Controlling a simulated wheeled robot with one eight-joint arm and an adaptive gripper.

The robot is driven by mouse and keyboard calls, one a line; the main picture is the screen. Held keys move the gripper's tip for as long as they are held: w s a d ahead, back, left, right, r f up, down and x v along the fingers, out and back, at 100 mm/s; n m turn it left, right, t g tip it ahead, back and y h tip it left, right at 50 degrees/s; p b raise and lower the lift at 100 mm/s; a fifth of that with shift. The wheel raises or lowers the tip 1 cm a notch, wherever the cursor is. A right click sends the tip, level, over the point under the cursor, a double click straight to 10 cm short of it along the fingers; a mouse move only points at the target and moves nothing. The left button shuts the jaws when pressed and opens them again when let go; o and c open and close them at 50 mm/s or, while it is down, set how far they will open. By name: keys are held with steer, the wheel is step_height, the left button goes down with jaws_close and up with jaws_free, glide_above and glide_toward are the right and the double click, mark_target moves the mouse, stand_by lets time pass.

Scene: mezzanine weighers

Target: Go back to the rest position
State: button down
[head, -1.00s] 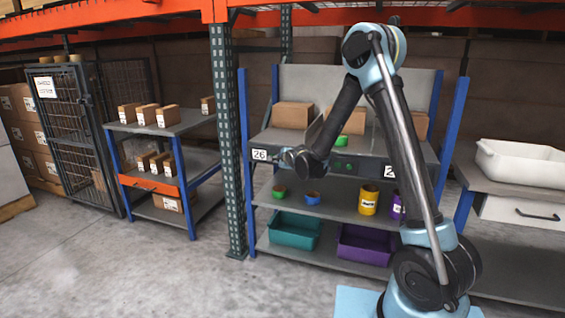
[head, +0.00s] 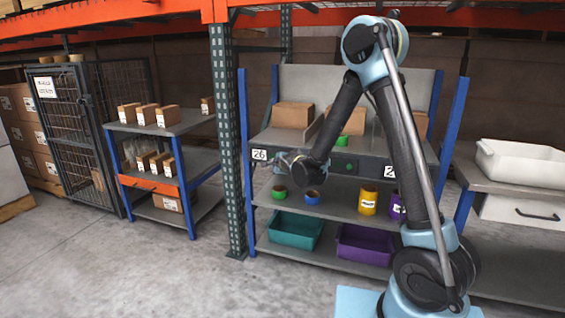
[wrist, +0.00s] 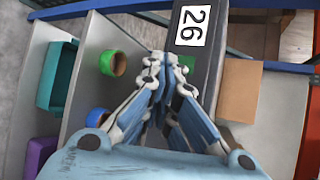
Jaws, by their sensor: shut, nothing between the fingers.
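My gripper (head: 284,160) is in front of the left part of the blue-posted shelf rack, near the label 26 (head: 259,155). In the wrist view my gripper (wrist: 164,72) has its fingers together and holds nothing. Its tips point toward the shelf edge (wrist: 210,70) with the label 26. My arm is folded, with the elbow high and the forearm reaching down and left. The gripper is small in the head view and partly blends with the shelf edge behind it.
Teal (head: 295,231) and purple bins (head: 364,244) sit below. A grey upright (head: 227,140) stands left of the rack.

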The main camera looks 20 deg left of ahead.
steer(key=shift+s, duration=0.1)
steer(key=d+r+n+h, duration=0.2)
steer(key=d+r, duration=0.1)
steer(key=d, duration=0.6)
steer(key=d+r+n+h, duration=0.1)
steer(key=d+r, duration=0.2)
steer(key=d, duration=0.7)
steer(key=s+d+r+n+g+h, duration=0.15)
steer(key=s+d, duration=0.25)
steer(key=d, duration=0.4)
steer(key=s+d+r+n+g+h, duration=0.1)
steer(key=s+d+n, duration=0.1)
steer(key=s+d, duration=0.35)
steer(key=s+d+f+n+g+h, duration=0.2)
steer(key=s+d+n+g, duration=0.15)
steer(key=s+d, duration=1.05)
steer(key=s+d+f+n+g, duration=0.1)
steer(key=s+d+f+n, duration=0.1)
steer(key=s, duration=0.5)
steer(key=s+d+f+n+g, duration=0.1)
steer(key=s+d+f+n, duration=0.1)
steer(key=s, duration=0.6)
steer(key=shift+s+d+f+n, duration=0.15)
steer(key=shift+d+f+n, duration=0.25)
steer(key=shift+d+f, duration=0.6)
steer(key=shift+d+r, duration=0.1)
steer(key=shift+d, duration=0.1)
